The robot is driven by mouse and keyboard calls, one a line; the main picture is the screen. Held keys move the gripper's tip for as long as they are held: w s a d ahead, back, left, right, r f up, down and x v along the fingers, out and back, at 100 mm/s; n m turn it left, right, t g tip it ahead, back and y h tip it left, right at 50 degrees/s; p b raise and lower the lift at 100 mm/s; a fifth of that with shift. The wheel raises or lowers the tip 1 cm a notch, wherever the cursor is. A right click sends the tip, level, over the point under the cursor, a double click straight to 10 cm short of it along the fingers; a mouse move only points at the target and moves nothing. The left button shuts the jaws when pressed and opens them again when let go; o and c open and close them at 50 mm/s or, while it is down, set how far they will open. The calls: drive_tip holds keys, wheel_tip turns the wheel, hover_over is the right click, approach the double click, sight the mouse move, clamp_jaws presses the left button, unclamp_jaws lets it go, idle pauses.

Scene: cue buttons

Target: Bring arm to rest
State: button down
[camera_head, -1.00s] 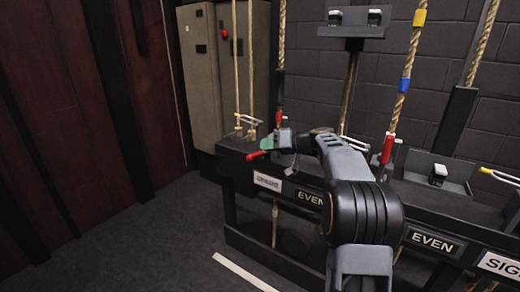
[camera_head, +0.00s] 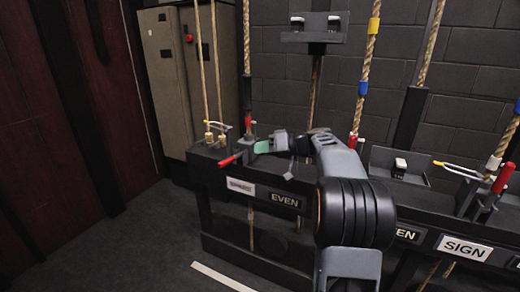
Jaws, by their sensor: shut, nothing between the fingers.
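My arm rises from the bottom centre, bends at a thick black joint, and reaches up and left over the black rail. My gripper (camera_head: 264,146) is small and partly blurred at the arm's far end, with a green piece showing at its tip. It is shut, and I see nothing held in it. It appears in front of the rail's left part, near a red lever handle (camera_head: 228,160). I cannot tell whether it touches anything there.
The black rail (camera_head: 225,215) carries plates reading EVEN (camera_head: 285,200) and SIGN (camera_head: 465,248). Ropes, including one with a blue band (camera_head: 363,89), hang behind it. A grey cabinet (camera_head: 165,80) stands at back left. The dark floor (camera_head: 110,250) at left is clear.

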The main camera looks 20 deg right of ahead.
drive_tip(key=s+a+r+m+g+h+p, duration=0.2)
drive_tip(key=s+a+r+g+h+p, duration=0.3)
drive_tip(key=s+a+r+p, duration=0.95)
drive_tip(key=s+d+r+h+p, duration=0.1)
drive_tip(key=s+h+p, duration=0.2)
drive_tip(key=s+p, duration=0.3)
drive_tip(key=s+d+r+h+p, duration=0.1)
drive_tip(key=s+h+p, duration=0.3)
drive_tip(key=p, duration=0.9)
drive_tip(key=shift+s+d+r+g, duration=0.3)
drive_tip(key=shift+s+d+g, duration=0.1)
drive_tip(key=shift+s, duration=0.6)
drive_tip(key=c, duration=1.8)
unclamp_jaws()
drive_tip(key=shift+m, duration=0.3)
